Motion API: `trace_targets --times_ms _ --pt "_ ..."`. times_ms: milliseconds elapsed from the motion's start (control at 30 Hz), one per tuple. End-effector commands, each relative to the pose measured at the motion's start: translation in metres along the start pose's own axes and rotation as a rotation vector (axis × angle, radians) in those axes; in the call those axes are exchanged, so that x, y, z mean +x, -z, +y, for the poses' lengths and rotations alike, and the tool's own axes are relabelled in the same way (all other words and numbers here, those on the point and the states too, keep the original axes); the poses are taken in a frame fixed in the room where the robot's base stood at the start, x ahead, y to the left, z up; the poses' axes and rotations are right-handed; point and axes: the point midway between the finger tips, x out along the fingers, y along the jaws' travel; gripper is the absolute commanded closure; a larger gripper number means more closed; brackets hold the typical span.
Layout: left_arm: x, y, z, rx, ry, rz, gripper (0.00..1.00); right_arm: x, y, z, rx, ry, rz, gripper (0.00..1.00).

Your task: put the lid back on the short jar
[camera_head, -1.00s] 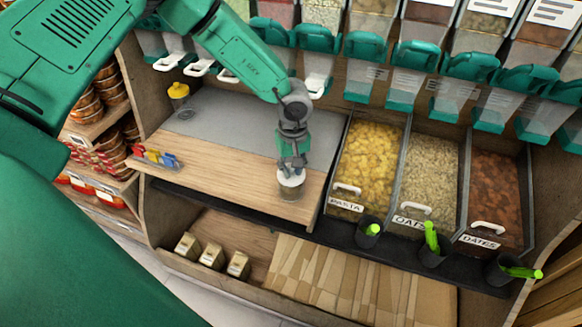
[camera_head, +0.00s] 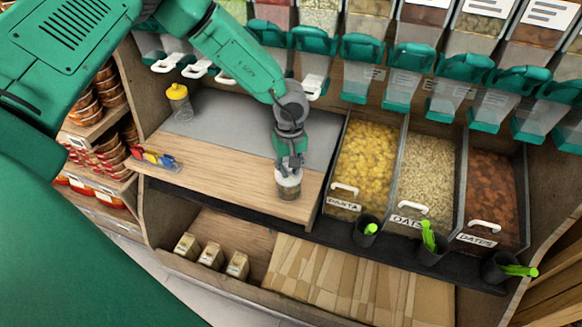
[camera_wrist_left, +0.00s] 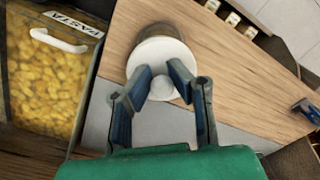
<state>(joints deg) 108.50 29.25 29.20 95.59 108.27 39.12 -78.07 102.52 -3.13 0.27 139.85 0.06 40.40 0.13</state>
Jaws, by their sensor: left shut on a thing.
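The short jar (camera_head: 288,190) stands on the wooden counter near its front edge; its side also shows in the left wrist view (camera_wrist_left: 158,31). The white round lid (camera_head: 289,178) is at the jar's mouth, and its disc shows in the left wrist view (camera_wrist_left: 150,52). My left gripper (camera_head: 288,168) is above the jar, with its fingers pointing down. In the left wrist view its blue fingers (camera_wrist_left: 163,80) are shut on the lid's round white knob. I cannot tell whether the lid is fully seated. My right gripper is not in view.
Bins of pasta (camera_head: 366,160), oats (camera_head: 429,170) and dates (camera_head: 494,185) stand right of the counter. A jar with a yellow lid (camera_head: 178,98) stands at the back left. Coloured clips (camera_head: 155,160) lie at the left edge. Dispensers hang above. The counter's middle is clear.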

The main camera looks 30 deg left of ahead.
Motion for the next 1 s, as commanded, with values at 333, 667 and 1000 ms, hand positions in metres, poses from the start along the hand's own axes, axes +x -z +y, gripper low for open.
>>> trace_targets --times_ms 333,667,1000 --pt "0.0003 -0.0001 0.0000 0.000 0.000 0.000 0.81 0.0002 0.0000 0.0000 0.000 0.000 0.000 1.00" --pt "0.0003 -0.0002 0.0000 0.000 0.001 0.000 0.50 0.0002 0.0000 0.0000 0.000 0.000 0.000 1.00" --pt "0.0000 -0.0002 0.0000 0.000 0.001 0.000 0.40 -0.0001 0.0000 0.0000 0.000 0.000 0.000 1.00"
